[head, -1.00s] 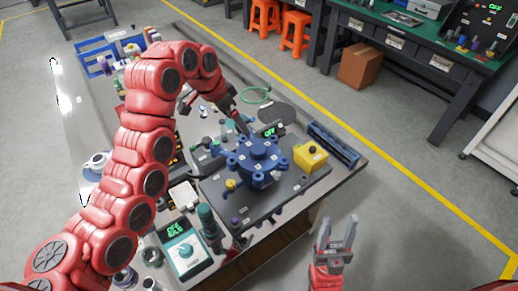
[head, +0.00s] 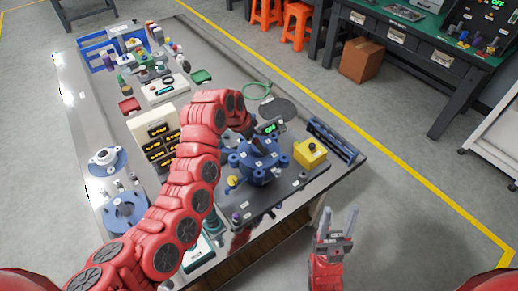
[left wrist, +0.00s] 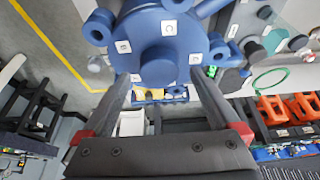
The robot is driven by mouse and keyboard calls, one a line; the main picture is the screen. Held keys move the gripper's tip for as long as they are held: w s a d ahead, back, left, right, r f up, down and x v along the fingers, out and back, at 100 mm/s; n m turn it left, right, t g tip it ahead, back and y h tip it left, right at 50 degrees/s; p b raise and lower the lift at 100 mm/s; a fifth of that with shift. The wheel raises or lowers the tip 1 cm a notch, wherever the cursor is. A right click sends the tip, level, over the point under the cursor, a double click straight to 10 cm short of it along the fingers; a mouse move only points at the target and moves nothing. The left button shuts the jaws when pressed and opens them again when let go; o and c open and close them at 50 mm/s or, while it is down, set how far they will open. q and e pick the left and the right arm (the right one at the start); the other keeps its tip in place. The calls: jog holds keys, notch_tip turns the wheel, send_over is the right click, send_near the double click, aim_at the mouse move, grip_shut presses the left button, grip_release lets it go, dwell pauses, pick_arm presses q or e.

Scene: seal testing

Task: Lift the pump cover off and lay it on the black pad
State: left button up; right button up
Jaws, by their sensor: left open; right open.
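The blue pump cover (head: 262,168), round with lugs around its rim, sits on the pump on a dark base plate. It fills the top of the left wrist view (left wrist: 160,58). My left gripper (left wrist: 162,84) is open, its two fingers spread on either side of the cover's round hub; I cannot tell whether they touch it. In the head view my left arm hides that gripper. The black pad (head: 279,109), a dark rounded patch, lies bare on the bench behind the pump. My right gripper (head: 338,213) is open and empty, off the bench's front right edge.
A yellow box (head: 310,154) stands right of the pump, with a blue rack (head: 333,141) behind it. A small green-lit display (head: 269,127) stands between pump and pad. A green cord loop (head: 258,91) lies beyond the pad. Blue flanged parts (head: 126,211) stand at left.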

pick_arm(q)
jog(key=shift+p+x, duration=0.35)
jog(key=shift+x, duration=1.05)
grip_shut()
